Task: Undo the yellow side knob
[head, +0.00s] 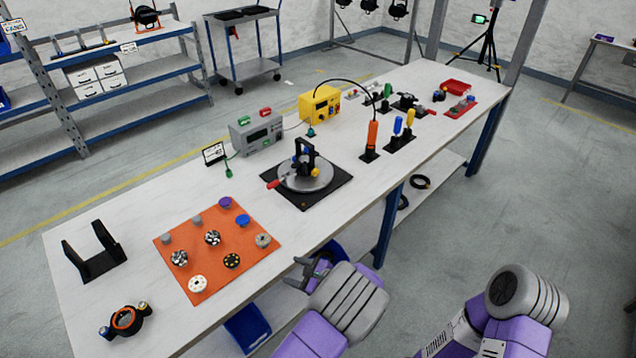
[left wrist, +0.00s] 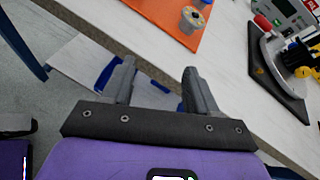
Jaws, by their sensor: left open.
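A black bracket fixture (head: 303,158) stands on a round grey plate (head: 290,183) on a black mat. The yellow side knob (head: 316,172) is on the fixture's right side, low down. In the left wrist view, yellow knob parts (left wrist: 300,55) show at the right edge, partly cut off. My left gripper (head: 293,272) is open and empty at the table's front edge, nearer to me than the fixture and apart from it. Its two fingers (left wrist: 158,72) point towards the table edge in the left wrist view. My right arm shows at lower right; its gripper is out of view.
An orange mat (head: 215,285) with several small knobs lies left of the fixture. A red-handled clamp (head: 275,183) is at the plate's left. Grey and yellow (head: 319,104) boxes stand behind. An orange screwdriver (head: 372,134) stands upright to the right. Bare tabletop lies in front of the black mat.

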